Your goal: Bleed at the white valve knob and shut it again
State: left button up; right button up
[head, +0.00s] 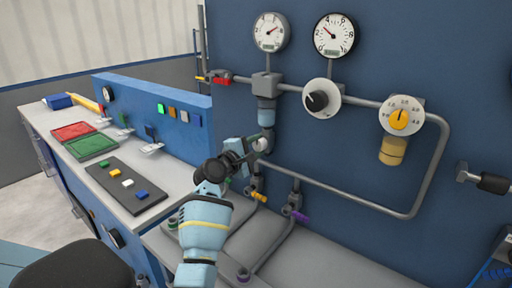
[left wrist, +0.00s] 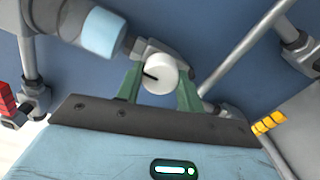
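The white valve knob (left wrist: 159,75) sits near the middle of the left wrist view, with a black mark on its face pointing left. In the head view the knob (head: 261,145) is small and partly hidden by my gripper, below the blue-grey filter bowl (head: 266,112). My left gripper (left wrist: 160,82) has one green finger on each side of the knob, close against it; it appears shut on it. In the head view my left gripper (head: 250,150) reaches the pipework from below. My right gripper is not in view.
Two gauges (head: 270,32) (head: 334,35), a black knob (head: 317,101) and a yellow-centred dial (head: 401,116) are on the blue wall. Yellow (head: 259,196) and purple (head: 300,216) valve handles are below my gripper. A bench with red (head: 73,131) and green trays (head: 92,146) stands left.

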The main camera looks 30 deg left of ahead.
pick_arm(q)
jog(key=o, duration=0.4)
jog(key=shift+o, duration=0.2)
jog(key=shift+s, duration=0.1)
jog(key=s, duration=0.7)
jog(key=shift+s+a, duration=0.3)
jog(key=shift+s, duration=0.05)
